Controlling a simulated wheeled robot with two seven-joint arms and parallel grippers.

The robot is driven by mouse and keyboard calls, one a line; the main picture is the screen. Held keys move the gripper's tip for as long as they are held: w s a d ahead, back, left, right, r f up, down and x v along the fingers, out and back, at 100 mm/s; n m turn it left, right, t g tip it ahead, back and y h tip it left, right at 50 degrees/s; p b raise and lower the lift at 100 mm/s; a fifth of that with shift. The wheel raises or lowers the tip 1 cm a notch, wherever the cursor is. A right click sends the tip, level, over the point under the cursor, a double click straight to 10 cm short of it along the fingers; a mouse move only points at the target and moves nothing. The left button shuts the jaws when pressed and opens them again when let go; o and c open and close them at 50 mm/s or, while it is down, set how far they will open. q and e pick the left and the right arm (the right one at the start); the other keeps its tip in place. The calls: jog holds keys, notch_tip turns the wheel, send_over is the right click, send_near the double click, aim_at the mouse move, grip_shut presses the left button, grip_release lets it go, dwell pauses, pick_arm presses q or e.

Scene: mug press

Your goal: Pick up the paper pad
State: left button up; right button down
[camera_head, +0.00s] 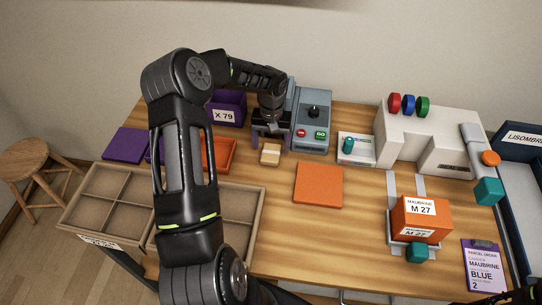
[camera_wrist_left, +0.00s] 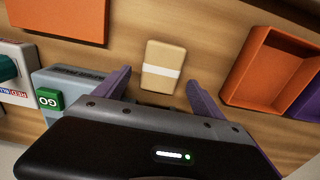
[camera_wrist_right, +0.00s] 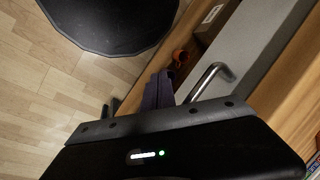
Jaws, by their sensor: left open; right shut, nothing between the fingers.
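The paper pad (camera_head: 270,154) is a small tan block on the wooden table, between the orange tray and the grey machine. In the left wrist view the pad (camera_wrist_left: 161,66) is tan with a white band across it. My left gripper (camera_head: 270,138) is open above and just behind the pad. In the left wrist view its purple fingers (camera_wrist_left: 158,92) stand one on each side of the pad's near end, apart from it. My right gripper (camera_wrist_right: 150,92) is shut and empty, low near the table's front edge; in the head view it is not clearly seen.
An orange tray (camera_head: 219,156) lies left of the pad, and a grey machine (camera_head: 312,122) with a green GO button stands right of it. An orange sheet (camera_head: 318,185) lies flat in front. A divided wooden box (camera_head: 100,205) and a purple box (camera_head: 228,108) are at left.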

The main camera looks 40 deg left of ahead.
aim_at(272, 149)
pick_arm(q)
jog(key=shift+f, duration=0.9)
jog(key=shift+r, duration=0.1)
jog(key=c, duration=1.4)
jog(key=shift+r, duration=0.15)
jog(key=shift+w+r+b, duration=0.1)
jog(key=shift+r+b, duration=0.15)
jog(key=shift+b, duration=0.05)
notch_tip(272, 149, up, 9)
jog(key=b, duration=0.2)
jog(key=shift+r, duration=0.1)
